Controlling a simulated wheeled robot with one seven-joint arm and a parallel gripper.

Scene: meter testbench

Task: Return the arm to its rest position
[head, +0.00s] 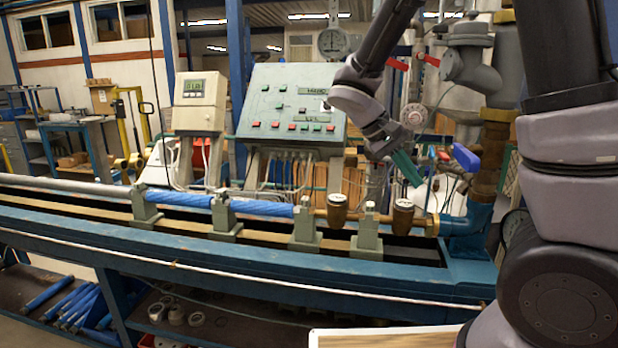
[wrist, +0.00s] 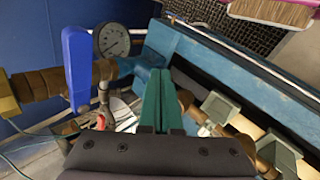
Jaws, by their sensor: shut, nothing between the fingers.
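My gripper (head: 407,168) has green fingers and hangs from my arm above the right end of the bench, clear of the bench pipe. In the wrist view my gripper (wrist: 158,85) shows its two green fingers pressed together with nothing between them. My arm reaches in from the right side of the head view and bends down at the wrist. The blue valve handle (head: 466,157) is to the right of the fingers; it also shows in the wrist view (wrist: 77,62), left of them and apart from them.
The blue bench (head: 200,262) carries blue pipes (head: 262,208) and brass meters (head: 337,210). A control panel (head: 290,105) and a grey display box (head: 200,100) stand behind it. A large grey valve (head: 470,65) is at the right. A gauge (wrist: 112,39) shows beyond the fingers.

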